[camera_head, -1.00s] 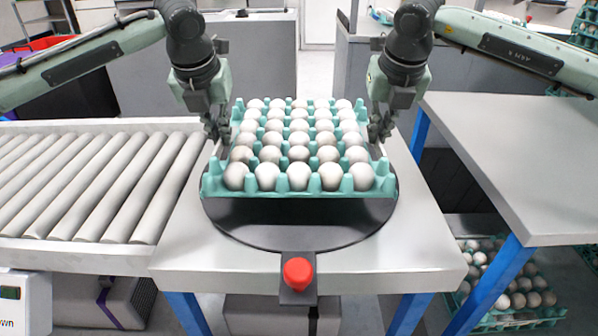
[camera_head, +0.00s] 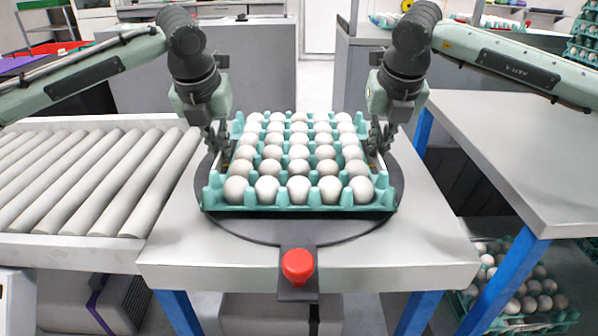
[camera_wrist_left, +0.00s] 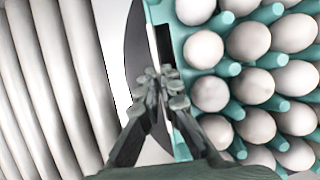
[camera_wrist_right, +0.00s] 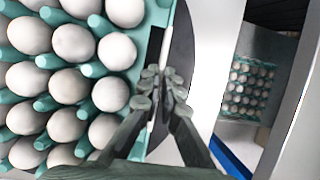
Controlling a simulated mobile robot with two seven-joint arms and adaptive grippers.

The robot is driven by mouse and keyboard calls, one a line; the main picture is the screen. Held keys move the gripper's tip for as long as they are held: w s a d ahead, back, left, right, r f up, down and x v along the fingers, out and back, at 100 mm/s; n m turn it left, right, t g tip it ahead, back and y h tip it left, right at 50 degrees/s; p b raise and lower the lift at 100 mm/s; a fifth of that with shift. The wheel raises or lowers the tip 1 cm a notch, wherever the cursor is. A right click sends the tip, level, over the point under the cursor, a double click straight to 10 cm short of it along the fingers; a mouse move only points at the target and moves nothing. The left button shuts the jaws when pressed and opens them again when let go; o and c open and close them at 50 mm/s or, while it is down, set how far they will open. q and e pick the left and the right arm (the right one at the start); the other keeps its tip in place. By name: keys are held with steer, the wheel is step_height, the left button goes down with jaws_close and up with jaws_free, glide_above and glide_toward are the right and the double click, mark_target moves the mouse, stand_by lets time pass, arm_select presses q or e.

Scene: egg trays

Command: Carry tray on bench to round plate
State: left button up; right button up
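The teal egg tray (camera_head: 215,202), full of white eggs, is level over the dark round plate (camera_head: 250,226). It looks to be resting on the plate or very close to it; the contact is hidden. My left gripper (camera_head: 222,148) is shut on the tray's left edge, and my right gripper (camera_head: 376,148) is shut on its right edge. In the left wrist view, the left fingertips (camera_wrist_left: 160,86) are close together at the tray rim. In the right wrist view, the right fingertips (camera_wrist_right: 160,86) are likewise together at the rim.
A red button (camera_head: 298,266) sticks out at the front of the plate. A roller conveyor (camera_head: 90,185) is to the left. A grey bench (camera_head: 510,150) is to the right, with egg trays (camera_head: 525,285) below it. The table's front (camera_head: 400,262) is bare.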

arm_select(q)
steer(key=shift+o, duration=1.1)
steer(key=shift+a+r, duration=0.1)
arm_select(e)
steer(key=shift+o, duration=1.1)
steer(key=shift+d, duration=0.1)
arm_select(q)
steer(key=shift+o, duration=1.3)
arm_select(e)
steer(key=shift+o, duration=1.3)
arm_select(q)
steer(key=v, duration=0.7)
steer(key=shift+s+r, duration=0.2)
steer(key=shift+r, duration=0.15)
arm_select(e)
steer(key=shift+r, duration=0.1)
arm_select(q)
steer(key=shift+r, duration=0.1)
arm_select(e)
steer(key=shift+s+r, duration=0.1)
steer(key=shift+r, duration=0.15)
steer(key=v, duration=1.1)
steer(key=shift+s+r, duration=0.2)
arm_select(q)
steer(key=shift+s, duration=0.15)
arm_select(e)
steer(key=shift+f, duration=0.1)
